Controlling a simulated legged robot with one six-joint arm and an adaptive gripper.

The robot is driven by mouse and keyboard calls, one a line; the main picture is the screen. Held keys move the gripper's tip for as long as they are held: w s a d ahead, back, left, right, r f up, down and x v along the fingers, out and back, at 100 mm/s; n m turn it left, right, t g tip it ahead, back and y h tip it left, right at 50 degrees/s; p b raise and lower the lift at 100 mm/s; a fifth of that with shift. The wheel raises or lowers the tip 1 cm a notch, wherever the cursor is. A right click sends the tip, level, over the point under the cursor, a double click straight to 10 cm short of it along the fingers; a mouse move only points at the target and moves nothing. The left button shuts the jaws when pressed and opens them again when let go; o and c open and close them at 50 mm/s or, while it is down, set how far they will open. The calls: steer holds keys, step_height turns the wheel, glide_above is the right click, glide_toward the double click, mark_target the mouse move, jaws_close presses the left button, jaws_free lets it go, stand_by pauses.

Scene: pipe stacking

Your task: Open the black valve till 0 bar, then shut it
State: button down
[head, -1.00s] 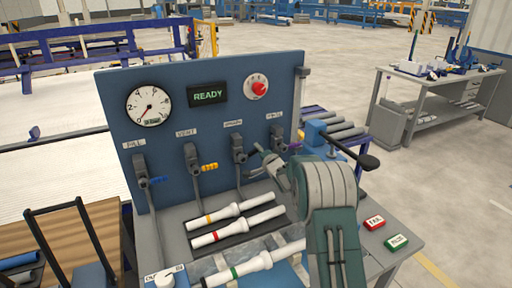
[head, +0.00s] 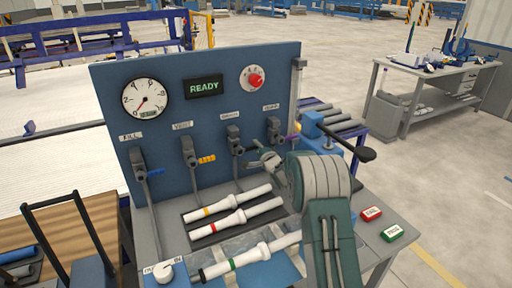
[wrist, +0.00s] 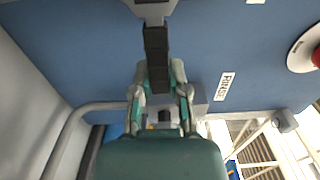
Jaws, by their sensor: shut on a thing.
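The third valve from the left (head: 235,139) sits on the blue panel, and its black handle (wrist: 157,60) runs down between my fingers in the wrist view. My gripper (head: 266,158) is at this handle, just right of the valve body; it also shows in the wrist view (wrist: 160,97). It is shut on the black handle, with one finger on each side. The round gauge (head: 146,98) is at the panel's upper left. Its needle points to the lower left; the exact value is too small to read. My wrist hides part of the handle's end.
Valves with blue (head: 155,171), yellow (head: 206,159) and purple (head: 293,139) handles flank it. A READY display (head: 203,87) and a red knob (head: 255,79) are above. White pipes (head: 230,206) lie on the bench below. A blue vise (head: 316,127) stands at right.

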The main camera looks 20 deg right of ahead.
steer(key=shift+d+f, duration=0.15)
steer(key=shift+f, duration=0.1)
steer(key=c, duration=0.6)
jaws_free()
steer(key=shift+w, duration=0.1)
steer(key=shift+s, duration=0.25)
steer(key=s, duration=0.3)
steer(key=s+d, duration=0.1)
steer(key=s, duration=0.3)
steer(key=s+d, duration=0.1)
steer(key=s, duration=0.3)
steer(key=shift+s+d, duration=0.15)
steer(key=shift+d, duration=0.05)
